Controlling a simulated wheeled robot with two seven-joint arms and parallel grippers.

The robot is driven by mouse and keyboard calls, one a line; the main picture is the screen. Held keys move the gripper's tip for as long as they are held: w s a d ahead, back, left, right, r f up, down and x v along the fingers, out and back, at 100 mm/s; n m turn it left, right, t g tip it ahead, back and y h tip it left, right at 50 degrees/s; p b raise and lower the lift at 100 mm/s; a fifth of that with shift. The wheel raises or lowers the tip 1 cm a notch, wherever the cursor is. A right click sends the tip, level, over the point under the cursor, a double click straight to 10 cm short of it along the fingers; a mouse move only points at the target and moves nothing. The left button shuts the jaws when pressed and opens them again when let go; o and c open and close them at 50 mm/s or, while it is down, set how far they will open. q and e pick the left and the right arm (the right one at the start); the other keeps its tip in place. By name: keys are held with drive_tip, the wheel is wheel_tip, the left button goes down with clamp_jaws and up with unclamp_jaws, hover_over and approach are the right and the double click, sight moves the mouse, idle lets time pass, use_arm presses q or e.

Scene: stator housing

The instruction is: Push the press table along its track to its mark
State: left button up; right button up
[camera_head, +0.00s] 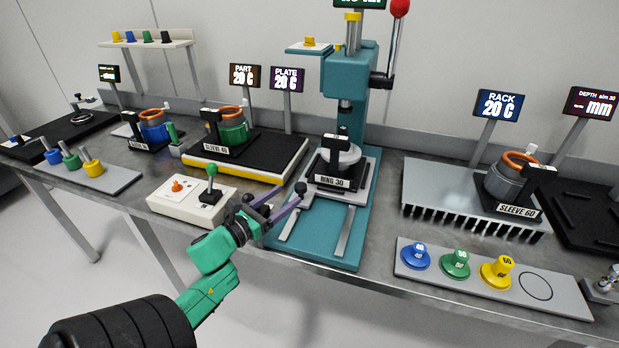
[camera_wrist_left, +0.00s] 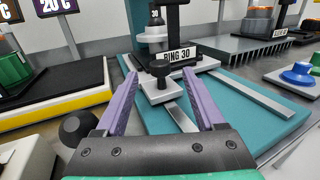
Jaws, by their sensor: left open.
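The press table (camera_head: 352,193) is a light grey plate on rails on the press's teal base (camera_head: 313,240). It carries a black nest labelled RING 30 with a pale round part; it also shows in the left wrist view (camera_wrist_left: 205,64). A black knob (camera_head: 300,187) stands at its front left corner. My left gripper (camera_head: 284,200) is open in front of it. In the left wrist view the knob (camera_wrist_left: 160,78) appears between the spread purple fingers, just beyond their tips. Whether anything touches is unclear. My right gripper is out of view.
A control box (camera_head: 180,207) with a green-topped joystick stands left of my gripper. A black and yellow platform (camera_head: 255,158) with SLEEVE 40 lies behind it. A finned rack (camera_head: 437,190) and a tray of coloured knobs (camera_head: 410,270) are to the right. The rails' front ends are bare.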

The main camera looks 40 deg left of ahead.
sight(308, 193)
use_arm(q)
drive_tip(key=w, duration=1)
drive_tip(key=shift+d+p, duration=0.3)
drive_tip(key=shift+p, duration=0.1)
drive_tip(key=shift+f, duration=0.1)
clamp_jaws()
idle(0.4)
